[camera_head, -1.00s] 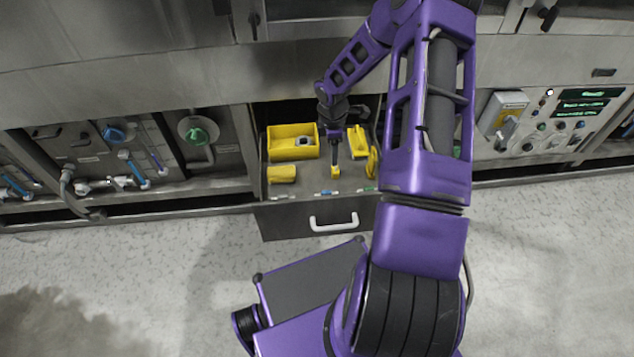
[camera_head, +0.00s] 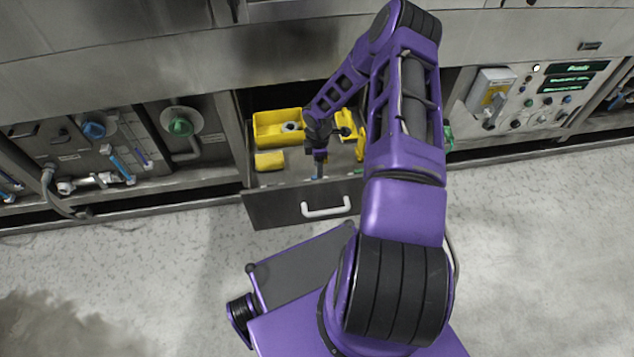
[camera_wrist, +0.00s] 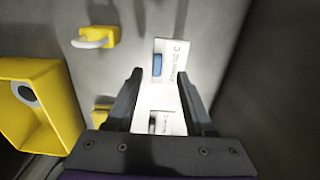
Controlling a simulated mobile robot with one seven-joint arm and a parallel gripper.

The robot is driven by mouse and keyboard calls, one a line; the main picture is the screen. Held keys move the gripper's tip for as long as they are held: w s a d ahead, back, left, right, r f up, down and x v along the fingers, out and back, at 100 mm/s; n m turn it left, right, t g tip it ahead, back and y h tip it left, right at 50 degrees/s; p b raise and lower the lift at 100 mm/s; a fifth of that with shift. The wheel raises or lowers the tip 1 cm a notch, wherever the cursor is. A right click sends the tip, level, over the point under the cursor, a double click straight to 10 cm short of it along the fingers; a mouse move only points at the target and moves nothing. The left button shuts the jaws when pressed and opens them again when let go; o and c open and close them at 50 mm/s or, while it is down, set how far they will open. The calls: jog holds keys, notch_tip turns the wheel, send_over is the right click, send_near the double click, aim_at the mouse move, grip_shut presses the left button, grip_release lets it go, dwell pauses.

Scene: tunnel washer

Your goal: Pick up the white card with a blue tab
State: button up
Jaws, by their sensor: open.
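The white card with a blue tab (camera_wrist: 170,52) lies on the grey drawer floor in the wrist view, with small print beside the tab. My gripper (camera_wrist: 160,73) is open, one finger on each side of the card in that view. Whether the fingers touch it cannot be told. Below the card, between the fingers, a white printed patch with a dark mark shows; whether it is a separate card is unclear. In the head view my gripper (camera_head: 319,172) is over the front part of the open drawer, with a bit of blue just below it.
The drawer's front (camera_head: 275,209) has a white handle (camera_head: 326,207). Inside, a yellow bin (camera_head: 270,134) stands at the back left and a yellow block (camera_head: 269,161) in front of it. A yellow piece with a white loop (camera_wrist: 96,38) lies left of the card.

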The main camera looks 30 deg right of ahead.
jog(key=f, duration=0.4)
jog(key=shift+w+f, duration=0.2)
jog(key=shift+f, duration=0.15)
grip_shut()
